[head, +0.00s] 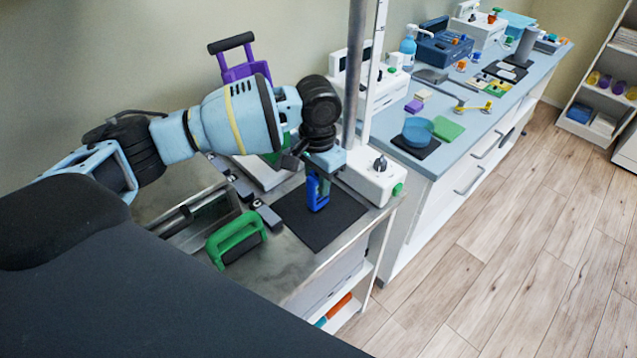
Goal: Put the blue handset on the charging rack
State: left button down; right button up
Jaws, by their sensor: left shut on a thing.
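The blue handset (318,192) is upright at the black mat (334,228) on the metal-topped stand. My left gripper (320,168) reaches down from above and is shut on the handset's upper part. I cannot tell whether the handset's lower end touches the mat. A low rack with black holders (266,214), which looks like the charging rack, lies just left of the mat, partly hidden behind my left arm. My right gripper is out of view.
A green-handled item (236,238) lies at the stand's front left. A purple-handled item (238,70) stands behind my arm. A metal pole (354,70) and a white device with a knob (374,176) stand close right of my gripper. A cluttered blue-topped counter (455,135) extends right.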

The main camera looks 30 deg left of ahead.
pick_arm(q)
jog(key=shift+f, duration=0.55)
jog(key=shift+f, duration=0.1)
jog(key=c, duration=1.2)
grip_release()
jog(key=shift+o, duration=0.2)
notch_tip(320, 180, up, 12)
jog(key=shift+r+p, duration=0.15)
jog(key=shift+p, duration=0.3)
